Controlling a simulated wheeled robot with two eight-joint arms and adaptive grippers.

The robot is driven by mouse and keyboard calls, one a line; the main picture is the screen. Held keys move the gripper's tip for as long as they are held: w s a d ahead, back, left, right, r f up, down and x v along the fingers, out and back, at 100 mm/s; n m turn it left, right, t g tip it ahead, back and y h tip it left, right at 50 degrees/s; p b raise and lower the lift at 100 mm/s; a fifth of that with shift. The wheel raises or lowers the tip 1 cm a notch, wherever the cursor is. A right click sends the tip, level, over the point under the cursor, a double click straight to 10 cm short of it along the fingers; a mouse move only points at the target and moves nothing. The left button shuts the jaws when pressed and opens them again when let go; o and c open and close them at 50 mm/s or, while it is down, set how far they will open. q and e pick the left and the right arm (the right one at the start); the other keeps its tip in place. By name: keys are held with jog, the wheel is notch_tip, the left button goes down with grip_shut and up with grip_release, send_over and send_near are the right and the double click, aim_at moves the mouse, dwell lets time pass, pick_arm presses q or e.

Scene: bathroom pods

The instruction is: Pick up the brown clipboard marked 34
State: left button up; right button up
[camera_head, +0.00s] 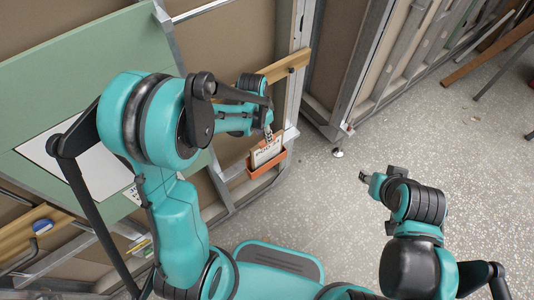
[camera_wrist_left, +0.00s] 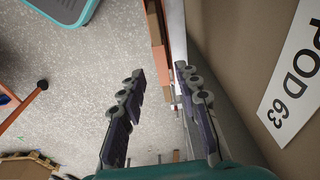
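A brown clipboard with a white sheet (camera_head: 266,150) stands in an orange holder (camera_head: 267,168) low on the wall frame in the head view. I cannot read its number. My left gripper (camera_head: 268,134) is just above the clipboard's upper part and overlaps it in this view; I cannot tell whether they touch. In the left wrist view my left gripper (camera_wrist_left: 158,75) has its two fingers spread apart. An orange-brown strip, which seems to be the holder, shows beyond the fingertips (camera_wrist_left: 158,50). My right gripper (camera_head: 370,180) is over the floor to the right, its fingers too small to judge.
A wooden rail (camera_head: 285,66) and metal studs border the holder. A "POD 63" sign (camera_wrist_left: 295,75) is on the wall panel in the wrist view. The speckled floor (camera_head: 320,210) is mostly clear.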

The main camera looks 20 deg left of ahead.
pick_arm(q)
jog(key=shift+w+f, duration=0.25)
jog(key=shift+f, duration=0.3)
notch_tip(320, 180, down, 2)
jog(key=shift+d+f+b, duration=0.1)
jog(key=shift+f+b, duration=0.15)
jog(key=shift+b, duration=0.3)
jog(key=b, duration=0.3)
send_over(267, 154)
notch_tip(267, 154, down, 5)
jog(key=shift+w+f, duration=0.1)
jog(key=shift+w, duration=0.2)
jog(key=shift+c, duration=0.3)
grip_shut()
